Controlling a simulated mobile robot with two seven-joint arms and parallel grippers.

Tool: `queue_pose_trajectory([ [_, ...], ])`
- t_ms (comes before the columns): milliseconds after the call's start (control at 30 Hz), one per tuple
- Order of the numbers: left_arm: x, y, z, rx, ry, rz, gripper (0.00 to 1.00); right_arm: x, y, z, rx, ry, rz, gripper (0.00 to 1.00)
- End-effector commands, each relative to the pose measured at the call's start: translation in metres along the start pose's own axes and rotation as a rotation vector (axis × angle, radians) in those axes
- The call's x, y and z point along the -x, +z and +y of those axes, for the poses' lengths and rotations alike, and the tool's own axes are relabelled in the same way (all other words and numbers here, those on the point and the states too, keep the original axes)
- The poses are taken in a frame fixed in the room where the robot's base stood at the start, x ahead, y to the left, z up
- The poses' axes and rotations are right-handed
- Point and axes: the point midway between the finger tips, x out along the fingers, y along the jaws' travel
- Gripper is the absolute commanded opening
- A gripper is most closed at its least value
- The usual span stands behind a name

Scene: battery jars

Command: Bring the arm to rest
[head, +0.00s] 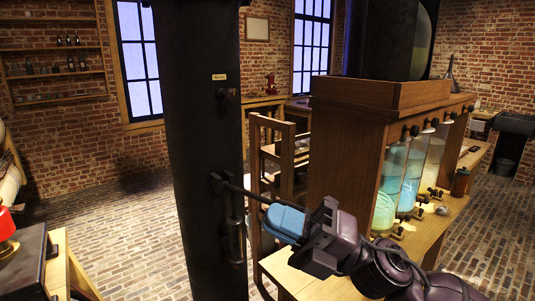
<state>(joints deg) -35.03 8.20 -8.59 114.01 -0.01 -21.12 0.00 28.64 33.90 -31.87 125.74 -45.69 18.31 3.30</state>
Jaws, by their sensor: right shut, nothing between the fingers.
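A wooden cabinet (345,155) with glass battery jars (390,180) of pale blue-green and yellowish liquid stands behind and to the right of the gripper. My left gripper is not in view.
A wooden frame (255,150) stands between the column and cabinet. A light wooden bench top (300,280) lies below my right forearm. A dark box (25,260) and a red lamp (6,225) are at the left edge. The brick floor (130,220) left of the column is clear.

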Motion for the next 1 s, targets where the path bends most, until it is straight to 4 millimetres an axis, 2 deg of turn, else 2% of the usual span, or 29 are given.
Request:
queue_pose_trajectory([
  [167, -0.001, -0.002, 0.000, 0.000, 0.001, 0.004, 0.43, 0.042, 0.033, -0.007, -0.203, 0.097, -0.393, 0.00],
  [300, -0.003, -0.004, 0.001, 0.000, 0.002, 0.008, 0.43, 0.090, 0.054, -0.023, -0.365, 0.139, -0.706, 0.00],
  [367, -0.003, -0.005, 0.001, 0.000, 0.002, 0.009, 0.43, 0.115, 0.058, -0.033, -0.437, 0.147, -0.840, 0.00],
  [500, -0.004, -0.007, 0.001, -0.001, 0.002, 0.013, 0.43, 0.177, 0.057, -0.061, -0.606, 0.147, -1.152, 0.00],
  [567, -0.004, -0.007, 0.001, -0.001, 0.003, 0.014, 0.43, 0.205, 0.050, -0.075, -0.679, 0.137, -1.284, 0.00],
  [667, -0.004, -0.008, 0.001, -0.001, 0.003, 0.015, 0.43, 0.251, 0.030, -0.097, -0.804, 0.112, -1.501, 0.00],
  [800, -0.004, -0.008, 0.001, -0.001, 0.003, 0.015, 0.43, 0.311, -0.014, -0.125, -0.983, 0.052, -1.795, 0.00],
  [900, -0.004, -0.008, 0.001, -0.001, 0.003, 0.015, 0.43, 0.344, -0.052, -0.139, -1.102, 0.001, -1.975, 0.00],
  [1000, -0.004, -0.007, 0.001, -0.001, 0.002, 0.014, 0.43, 0.366, -0.083, -0.148, -1.192, -0.047, -2.105, 0.00],
])
